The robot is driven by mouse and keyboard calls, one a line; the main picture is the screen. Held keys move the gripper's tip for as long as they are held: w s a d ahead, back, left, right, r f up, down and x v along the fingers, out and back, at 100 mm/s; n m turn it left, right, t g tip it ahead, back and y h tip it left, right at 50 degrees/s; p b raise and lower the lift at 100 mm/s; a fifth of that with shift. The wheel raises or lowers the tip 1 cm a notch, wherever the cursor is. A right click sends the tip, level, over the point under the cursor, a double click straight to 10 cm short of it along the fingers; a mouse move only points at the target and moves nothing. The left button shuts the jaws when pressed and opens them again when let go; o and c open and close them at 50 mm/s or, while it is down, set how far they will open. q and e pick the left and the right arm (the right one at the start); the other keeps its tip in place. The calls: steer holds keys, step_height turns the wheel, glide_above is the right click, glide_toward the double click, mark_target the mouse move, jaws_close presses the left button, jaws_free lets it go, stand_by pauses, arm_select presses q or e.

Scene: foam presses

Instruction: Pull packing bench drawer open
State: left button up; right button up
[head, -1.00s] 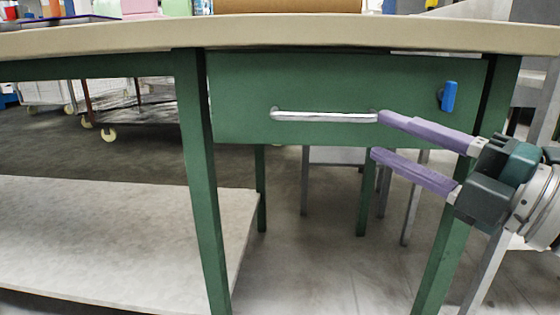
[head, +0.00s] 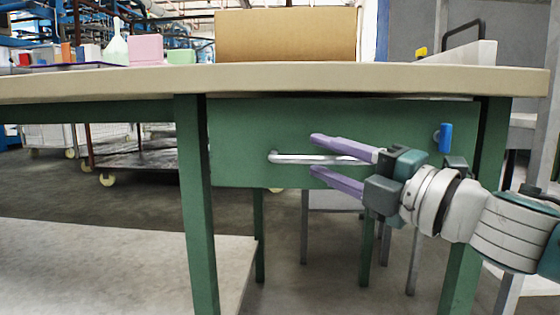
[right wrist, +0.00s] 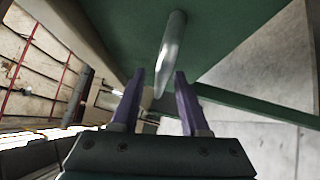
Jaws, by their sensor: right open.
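The green drawer (head: 240,125) sits shut under the packing bench top (head: 130,82). Its silver bar handle (head: 290,158) runs across the drawer front, and its right part is hidden behind my right gripper in the head view. My right gripper (head: 312,155) has two purple fingers, is open, and reaches in from the right, one finger above and one below the handle's line. In the right wrist view the handle (right wrist: 170,55) lies ahead between the two fingertips (right wrist: 160,80). I cannot tell whether the fingers touch it. My left gripper is out of view.
A blue tag-like piece (head: 445,137) is on the drawer's right side. Green bench legs (head: 197,220) stand beside the drawer, with a pale lower shelf (head: 120,260) at left. A cardboard box (head: 285,35) and a pink block (head: 146,49) are on top.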

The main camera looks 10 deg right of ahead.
steer(key=shift+c, duration=0.2)
jaws_close()
stand_by(1.1)
